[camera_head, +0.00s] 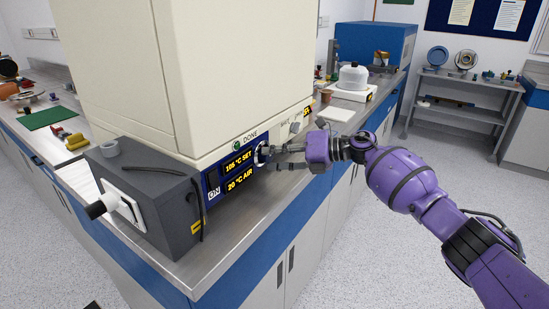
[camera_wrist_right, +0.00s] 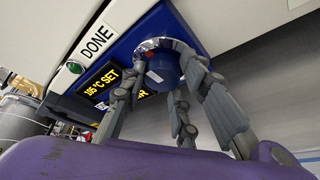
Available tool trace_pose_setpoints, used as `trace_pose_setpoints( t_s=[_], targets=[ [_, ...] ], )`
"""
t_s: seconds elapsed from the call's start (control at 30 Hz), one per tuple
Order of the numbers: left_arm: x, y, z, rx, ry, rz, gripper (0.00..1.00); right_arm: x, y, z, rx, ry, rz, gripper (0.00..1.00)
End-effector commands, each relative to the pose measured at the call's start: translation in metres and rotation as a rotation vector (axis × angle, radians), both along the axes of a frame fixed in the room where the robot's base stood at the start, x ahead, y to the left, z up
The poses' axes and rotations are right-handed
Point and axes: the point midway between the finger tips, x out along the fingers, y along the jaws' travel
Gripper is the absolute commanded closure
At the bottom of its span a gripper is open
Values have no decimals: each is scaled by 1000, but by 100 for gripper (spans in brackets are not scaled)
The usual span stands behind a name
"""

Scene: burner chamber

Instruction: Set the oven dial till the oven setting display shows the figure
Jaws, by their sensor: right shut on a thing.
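The oven (camera_head: 165,75) is a large cream cabinet on the steel bench. Its blue control panel (camera_head: 213,181) carries the oven setting display (camera_head: 238,164), which reads "105 °C SET" in yellow. The display below it (camera_head: 240,181) reads "20 °C AIR". The oven dial (camera_head: 259,156) is at the right of the displays. My right gripper (camera_head: 268,157) is shut on the dial. In the right wrist view the fingers (camera_wrist_right: 165,85) close around the round dial (camera_wrist_right: 163,68), with the setting display (camera_wrist_right: 101,83) beside it. My left gripper is not in view.
A dark grey box (camera_head: 150,195) with a black-knobbed lever stands left of the panel, near the bench edge. A green light marked DONE (camera_head: 238,146) is above the displays. A balance with a white dome (camera_head: 353,77) stands further right. The floor (camera_head: 400,200) in front is clear.

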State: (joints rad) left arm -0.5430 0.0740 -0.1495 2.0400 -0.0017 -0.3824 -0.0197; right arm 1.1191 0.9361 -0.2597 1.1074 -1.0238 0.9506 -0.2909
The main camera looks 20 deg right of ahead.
Motion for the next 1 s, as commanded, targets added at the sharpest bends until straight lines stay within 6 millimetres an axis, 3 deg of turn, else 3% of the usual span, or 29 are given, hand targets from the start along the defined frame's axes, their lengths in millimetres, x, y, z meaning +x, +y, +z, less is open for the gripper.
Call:
trace_pose_setpoints(
  t_s=[0.4, 0.93, 0.97, 1.0],
  targets=[
    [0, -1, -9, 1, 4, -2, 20, -1, 4, 1, 139, 107, 15, 98],
    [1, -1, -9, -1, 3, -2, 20, -1, 4, 3, 155, 115, 15, 98],
    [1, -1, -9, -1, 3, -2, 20, 0, 4, 3, 154, 114, 15, 68],
    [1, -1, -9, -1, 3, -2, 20, 0, 4, 3, 153, 114, 14, 63]
  ],
)
